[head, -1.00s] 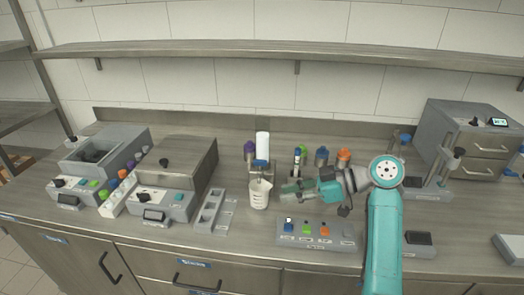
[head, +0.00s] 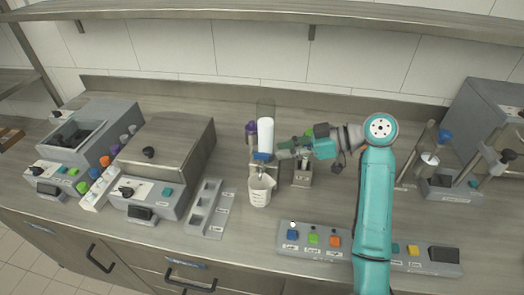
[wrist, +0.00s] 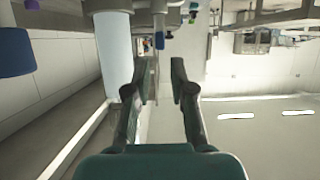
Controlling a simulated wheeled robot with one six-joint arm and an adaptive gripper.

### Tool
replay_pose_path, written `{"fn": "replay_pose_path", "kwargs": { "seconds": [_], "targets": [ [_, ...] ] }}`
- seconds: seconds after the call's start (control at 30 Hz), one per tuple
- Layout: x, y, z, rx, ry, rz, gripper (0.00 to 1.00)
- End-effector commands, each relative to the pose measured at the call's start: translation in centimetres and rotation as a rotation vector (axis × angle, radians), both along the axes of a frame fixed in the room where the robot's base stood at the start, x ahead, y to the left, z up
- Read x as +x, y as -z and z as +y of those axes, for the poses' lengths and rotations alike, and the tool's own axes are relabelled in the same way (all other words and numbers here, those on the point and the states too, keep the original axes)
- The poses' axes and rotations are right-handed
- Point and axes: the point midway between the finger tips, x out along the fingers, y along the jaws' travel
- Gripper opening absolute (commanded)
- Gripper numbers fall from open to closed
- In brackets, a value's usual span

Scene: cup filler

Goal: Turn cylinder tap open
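A white upright cylinder (head: 265,135) stands at the back middle of the counter, with a blue part (head: 262,157) at its lower end. A white beaker (head: 260,190) stands just in front of and below it. My gripper (head: 282,150) is just right of the cylinder's lower end, its fingers pointing left. In the wrist view my gripper (wrist: 158,65) has its fingers apart with nothing seen held between them. The cylinder (wrist: 113,50) shows left of the fingers there. I cannot tell whether a finger touches the tap, and the tap handle is not clear.
A purple-capped bottle (head: 251,132) stands close left of the cylinder. A small grey stand (head: 302,174) is below my gripper. A button panel (head: 314,238) lies in front, grey machines (head: 165,165) at left. Bare counter lies between the beaker and the panel.

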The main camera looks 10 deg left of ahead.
Motion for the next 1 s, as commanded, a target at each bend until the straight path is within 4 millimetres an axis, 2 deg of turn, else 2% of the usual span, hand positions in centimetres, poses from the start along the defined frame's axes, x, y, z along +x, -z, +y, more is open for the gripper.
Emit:
{"fn": "replay_pose_path", "kwargs": {
  "seconds": [0.2,0.4,0.83,0.9,0.93,1.0],
  "targets": [
    [0.0,1.5,3.7,0.000,-0.003,0.000,0.23],
    [0.2,2.4,5.8,0.000,-0.001,0.000,0.23],
    [0.2,2.7,6.5,0.000,0.000,0.000,0.23],
    [0.2,2.7,6.5,0.000,0.000,0.000,0.05],
    [0.2,2.7,6.5,0.000,0.000,0.000,0.00],
    [0.2,2.7,6.5,0.000,0.000,0.000,0.00]
  ]
}}
